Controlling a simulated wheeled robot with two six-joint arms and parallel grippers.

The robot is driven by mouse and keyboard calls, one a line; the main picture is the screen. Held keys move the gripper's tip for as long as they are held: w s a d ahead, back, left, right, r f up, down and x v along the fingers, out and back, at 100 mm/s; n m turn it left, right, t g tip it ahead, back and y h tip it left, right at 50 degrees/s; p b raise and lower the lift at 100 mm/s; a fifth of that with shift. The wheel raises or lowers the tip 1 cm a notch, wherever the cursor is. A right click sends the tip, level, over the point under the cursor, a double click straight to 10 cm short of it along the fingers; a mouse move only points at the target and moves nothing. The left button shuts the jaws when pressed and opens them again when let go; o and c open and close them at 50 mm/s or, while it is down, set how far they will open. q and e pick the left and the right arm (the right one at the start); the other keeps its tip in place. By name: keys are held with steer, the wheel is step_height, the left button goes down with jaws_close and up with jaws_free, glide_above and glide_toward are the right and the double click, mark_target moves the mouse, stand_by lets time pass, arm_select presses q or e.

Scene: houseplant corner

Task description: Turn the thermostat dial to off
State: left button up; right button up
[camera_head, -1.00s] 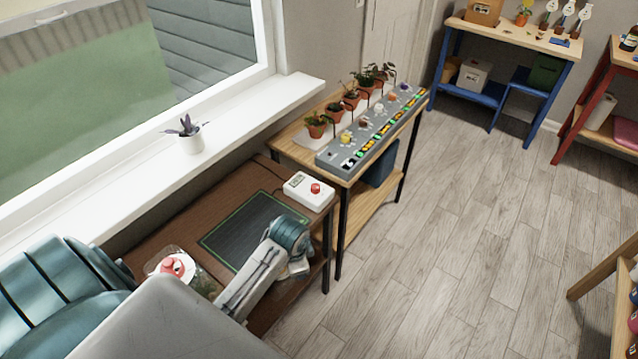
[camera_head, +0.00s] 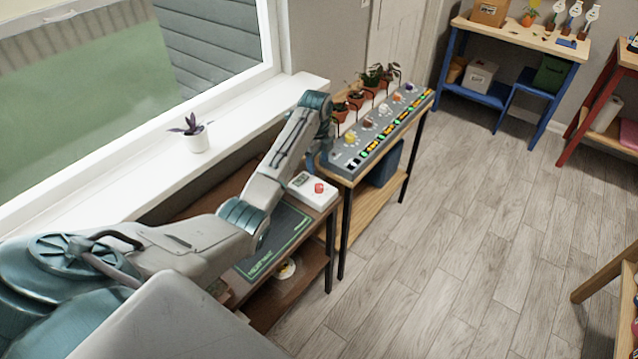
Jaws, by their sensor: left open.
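The thermostat (camera_head: 307,196) is a white box on the brown table, with a small dark display and a red dial (camera_head: 319,187) on top. The dial's setting is too small to read. My left arm reaches in from the lower left, and its wrist is bent downward above the far side of the thermostat. My left gripper (camera_head: 324,152) is open, small and dark in the picture, and partly hidden by the wrist. It is above and beyond the dial, apart from it, near the grey strip's end. My right gripper is out of view.
A dark mat with a green border (camera_head: 283,243) lies in front of the thermostat. The grey strip of knobs (camera_head: 372,138) and several potted plants (camera_head: 372,76) stand on the adjoining wooden table. A white pot (camera_head: 198,142) stands on the windowsill.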

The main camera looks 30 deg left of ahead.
mark_target(319, 186)
arm_select(q)
step_height(319, 186, down, 9)
steer(key=shift+w+r+p, duration=0.1)
steer(key=shift+p, duration=0.55)
steer(key=shift+f, duration=0.65)
steer(key=shift+c, duration=0.9)
steer(key=c, duration=0.8)
